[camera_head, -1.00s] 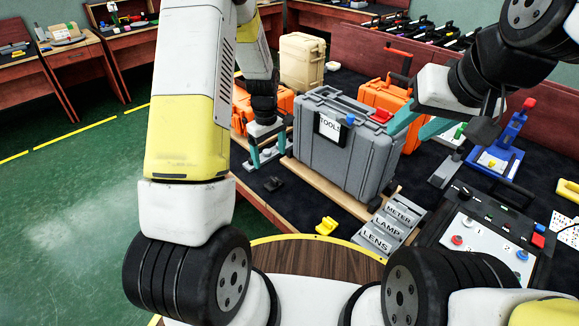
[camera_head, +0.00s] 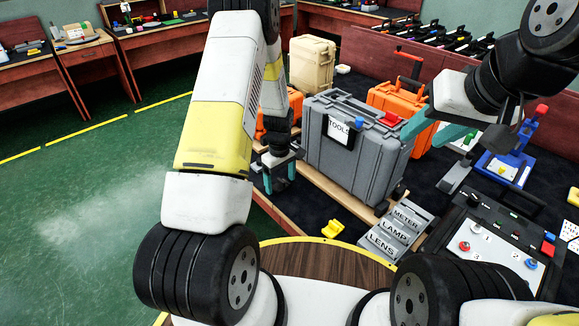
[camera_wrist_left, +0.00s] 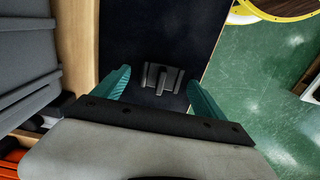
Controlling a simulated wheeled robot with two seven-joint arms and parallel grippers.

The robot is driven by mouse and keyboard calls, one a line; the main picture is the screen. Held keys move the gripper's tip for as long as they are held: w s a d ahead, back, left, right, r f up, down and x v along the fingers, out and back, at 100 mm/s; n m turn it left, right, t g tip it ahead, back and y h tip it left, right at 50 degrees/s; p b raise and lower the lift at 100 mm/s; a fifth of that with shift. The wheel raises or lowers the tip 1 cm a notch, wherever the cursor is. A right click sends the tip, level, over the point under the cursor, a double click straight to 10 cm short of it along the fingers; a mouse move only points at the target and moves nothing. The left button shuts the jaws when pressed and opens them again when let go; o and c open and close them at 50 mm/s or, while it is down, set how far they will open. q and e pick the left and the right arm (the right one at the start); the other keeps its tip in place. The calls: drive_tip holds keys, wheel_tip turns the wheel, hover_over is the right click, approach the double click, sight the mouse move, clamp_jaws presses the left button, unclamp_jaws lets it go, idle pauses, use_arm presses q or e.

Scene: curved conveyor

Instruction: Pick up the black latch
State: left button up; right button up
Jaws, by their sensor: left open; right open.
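In the left wrist view the black latch (camera_wrist_left: 161,78) lies on the dark mat, between and just beyond the tips of my left gripper (camera_wrist_left: 158,86). The fingers are teal, spread apart and hold nothing. In the head view my left gripper (camera_head: 279,177) points down left of the grey toolbox, and the latch is hidden there. My right gripper (camera_head: 440,133) is open and empty in front of the right side of the grey toolbox.
The grey toolbox (camera_head: 350,150) stands right of my left gripper, with a wooden strip (camera_head: 335,190) along its base. Orange cases (camera_head: 400,105) stand behind.

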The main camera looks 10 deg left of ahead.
sight(281, 180)
use_arm(q)
drive_tip(key=c, duration=1.4)
drive_tip(key=shift+r, duration=0.15)
drive_tip(key=shift+c, duration=0.2)
drive_tip(key=shift+r, duration=0.25)
wheel_tip(281, 180, up, 3)
drive_tip(key=shift+s, duration=0.15)
drive_tip(key=s+d+r, duration=0.1)
drive_tip(key=s+r, duration=0.1)
drive_tip(key=s, duration=0.5)
drive_tip(key=s+d+r, duration=0.2)
drive_tip(key=s, duration=0.6)
drive_tip(key=shift+s+r, duration=0.15)
drive_tip(key=shift+r, duration=0.2)
drive_tip(key=shift+d, duration=0.1)
